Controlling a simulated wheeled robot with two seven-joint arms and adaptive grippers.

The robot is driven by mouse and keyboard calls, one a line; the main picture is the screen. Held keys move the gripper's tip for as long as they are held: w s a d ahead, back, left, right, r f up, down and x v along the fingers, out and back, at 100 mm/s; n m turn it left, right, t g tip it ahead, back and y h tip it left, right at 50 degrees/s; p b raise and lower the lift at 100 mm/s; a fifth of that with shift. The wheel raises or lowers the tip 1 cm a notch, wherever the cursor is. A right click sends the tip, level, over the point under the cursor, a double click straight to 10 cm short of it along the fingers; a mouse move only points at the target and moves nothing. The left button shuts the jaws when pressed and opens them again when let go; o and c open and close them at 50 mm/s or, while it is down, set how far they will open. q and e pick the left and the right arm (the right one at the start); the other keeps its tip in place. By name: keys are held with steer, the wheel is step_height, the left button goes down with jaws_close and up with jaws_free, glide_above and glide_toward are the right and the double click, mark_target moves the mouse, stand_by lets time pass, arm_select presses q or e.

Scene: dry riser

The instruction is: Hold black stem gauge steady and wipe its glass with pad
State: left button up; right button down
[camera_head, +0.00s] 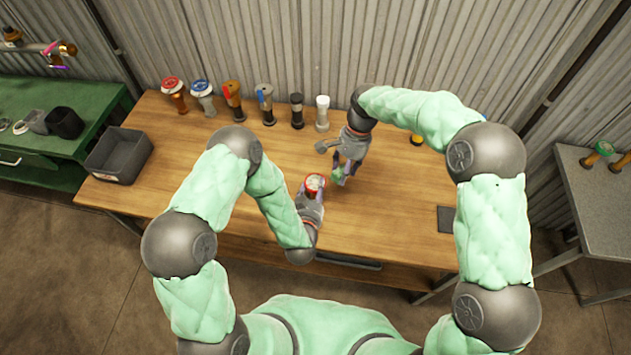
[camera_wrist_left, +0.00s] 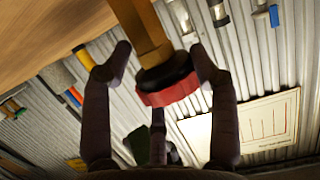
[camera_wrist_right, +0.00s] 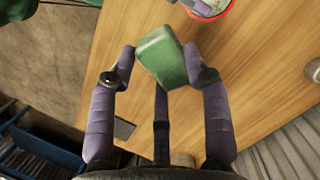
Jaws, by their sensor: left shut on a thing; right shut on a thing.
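The held gauge (camera_head: 315,182) has a red rim and a pale dial facing up in the head view. In the left wrist view the gauge (camera_wrist_left: 168,93) shows a black collar behind the rim and a brass-coloured stem. My left gripper (camera_head: 311,193) is shut on it above the table's front part. My right gripper (camera_head: 342,170) is shut on a green pad (camera_wrist_right: 163,57), just right of and behind the gauge. In the right wrist view the gauge face (camera_wrist_right: 208,8) is cut off by the top edge, with the pad apart from it.
A row of fittings stands along the back of the wooden table (camera_head: 260,150), including a red-topped one (camera_head: 173,92), a black one (camera_head: 297,110) and a white one (camera_head: 322,112). A grey bin (camera_head: 119,156) is at the left. A dark square (camera_head: 445,218) lies at the right.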

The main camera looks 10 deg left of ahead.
arm_select(q)
steer(key=shift+s+f, duration=0.4)
steer(key=shift+f, duration=0.2)
steer(key=o, duration=1.4)
steer(key=shift+o, duration=0.9)
steer(key=shift+w, duration=0.1)
steer(key=shift+w+r, duration=0.2)
steer(key=v, duration=1.2)
steer(key=shift+r, duration=0.1)
